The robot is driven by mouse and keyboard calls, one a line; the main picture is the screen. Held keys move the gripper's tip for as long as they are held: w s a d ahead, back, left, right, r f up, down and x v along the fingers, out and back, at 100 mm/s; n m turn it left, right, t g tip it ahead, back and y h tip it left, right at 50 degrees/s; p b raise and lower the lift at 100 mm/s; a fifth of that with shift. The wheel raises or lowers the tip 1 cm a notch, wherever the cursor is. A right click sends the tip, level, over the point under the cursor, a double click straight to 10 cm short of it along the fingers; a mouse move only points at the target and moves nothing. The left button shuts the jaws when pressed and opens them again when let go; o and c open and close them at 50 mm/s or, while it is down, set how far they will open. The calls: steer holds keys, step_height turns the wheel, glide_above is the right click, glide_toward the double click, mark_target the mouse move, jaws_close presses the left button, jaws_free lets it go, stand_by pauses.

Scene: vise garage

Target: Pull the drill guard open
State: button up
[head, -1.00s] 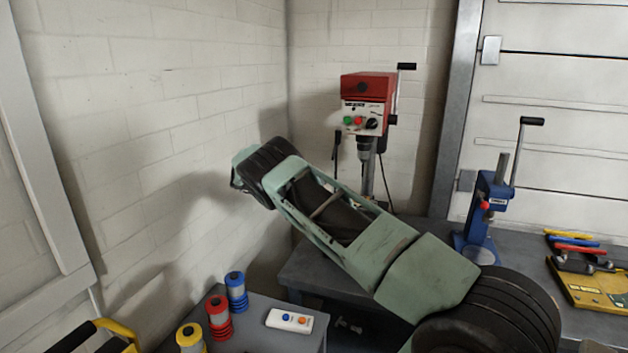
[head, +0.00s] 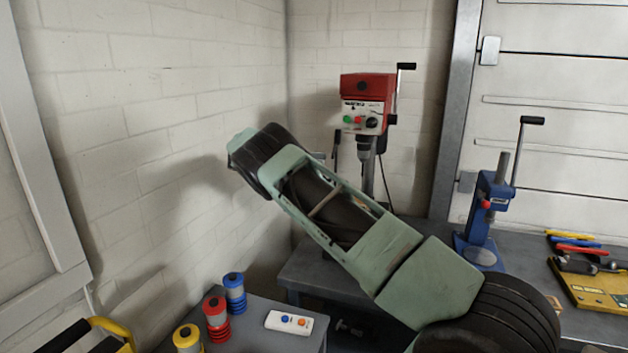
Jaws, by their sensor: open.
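The drill press (head: 362,110) stands on the workbench in the back corner. It has a red top, a pale control panel with green and red buttons, a black knob and a crank lever at its right. Its chuck and column show below, partly behind my green arm. I cannot make out the drill guard; the lower part of the press is hidden by my arm. My gripper is not visible; the arm rises to the upper left and its far end turns away behind the wrist. A small grey piece shows just left of the press, and I cannot tell what it is.
A blue arbor press (head: 486,215) stands on the workbench (head: 425,225) to the right, near a yellow case (head: 597,290) and coloured-handled tools. A low table (head: 255,342) in front holds red, blue and yellow spools and a white remote (head: 289,322). Brick walls close the left and back.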

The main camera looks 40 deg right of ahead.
steer(key=shift+r, duration=2.25)
